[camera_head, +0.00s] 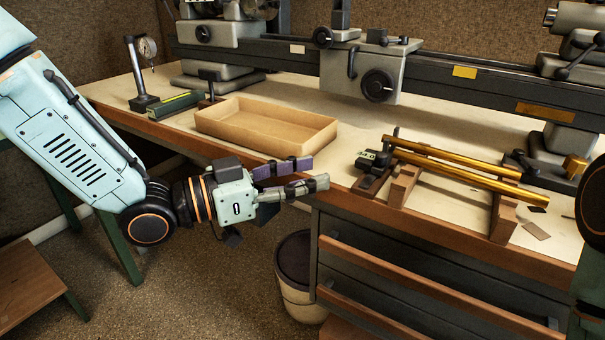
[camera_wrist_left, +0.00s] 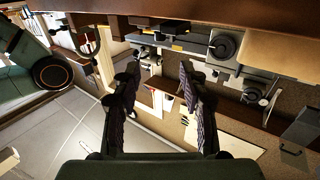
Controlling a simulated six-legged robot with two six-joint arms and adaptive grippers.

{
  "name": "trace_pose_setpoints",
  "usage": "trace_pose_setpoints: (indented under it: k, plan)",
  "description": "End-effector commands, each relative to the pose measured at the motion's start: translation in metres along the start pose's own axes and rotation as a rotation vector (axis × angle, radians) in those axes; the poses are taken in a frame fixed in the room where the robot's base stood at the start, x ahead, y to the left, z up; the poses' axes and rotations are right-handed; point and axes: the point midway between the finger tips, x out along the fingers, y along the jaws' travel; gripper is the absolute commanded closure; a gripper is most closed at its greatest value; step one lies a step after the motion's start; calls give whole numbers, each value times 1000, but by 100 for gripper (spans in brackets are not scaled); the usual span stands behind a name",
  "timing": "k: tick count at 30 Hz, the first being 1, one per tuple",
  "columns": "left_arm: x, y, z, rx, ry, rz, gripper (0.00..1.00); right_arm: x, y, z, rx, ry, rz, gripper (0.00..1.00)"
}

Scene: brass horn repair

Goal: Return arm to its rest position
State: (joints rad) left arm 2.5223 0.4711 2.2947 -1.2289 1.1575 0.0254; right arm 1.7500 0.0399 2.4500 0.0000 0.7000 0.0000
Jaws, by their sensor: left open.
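My left gripper (camera_head: 308,177) is open and empty in the head view. It is in front of the bench's front edge, beside the wooden tray (camera_head: 219,131) and above the floor. In the left wrist view its two dark fingers (camera_wrist_left: 165,100) stand apart with nothing between them. My left arm (camera_head: 70,140) comes in from the left. On the right edge of the head view a part of my right arm (camera_head: 592,205) shows, but its gripper is out of view.
Brass tubes (camera_head: 458,168) lie on wooden blocks (camera_head: 404,185) on the bench (camera_head: 455,225). A lathe (camera_head: 450,75) stands behind. A dial gauge stand (camera_head: 138,75) is at the left. A bin (camera_head: 297,290) stands on the floor, beside drawers (camera_head: 400,285). A stool (camera_head: 30,285) is at lower left.

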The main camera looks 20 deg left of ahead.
Motion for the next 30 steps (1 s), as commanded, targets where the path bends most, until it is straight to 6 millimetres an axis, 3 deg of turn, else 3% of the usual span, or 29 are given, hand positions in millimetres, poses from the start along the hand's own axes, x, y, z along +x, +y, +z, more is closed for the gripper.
trace_pose_setpoints:
  k: [8, 11, 14, 17, 20, 24, 27, 30]
  plan:
    - [0, 0, 0, -1, 0, 0, 57, 0, 0, 0, 0, 0, 0, 100]
    - [0, -1, 11, -26, -33, -18, 57, -2, 0, 0, 0, 0, 0, 100]
    - [-3, -3, 49, -107, -142, -81, 57, -8, 0, 0, 0, 0, 0, 100]
    - [-17, 0, 108, -228, -320, -181, 57, -17, 0, 0, 0, 0, 0, 100]
    - [-43, 12, 168, -345, -511, -283, 57, -25, 0, 0, 0, 0, 0, 100]
    - [-94, 43, 238, -485, -775, -413, 57, -36, 0, 0, 0, 0, 0, 100]
    - [-138, 72, 277, -571, -962, -500, 57, -43, 0, 0, 0, 0, 0, 100]
    - [-184, 104, 303, -641, -1139, -580, 57, -49, 0, 0, 0, 0, 0, 100]
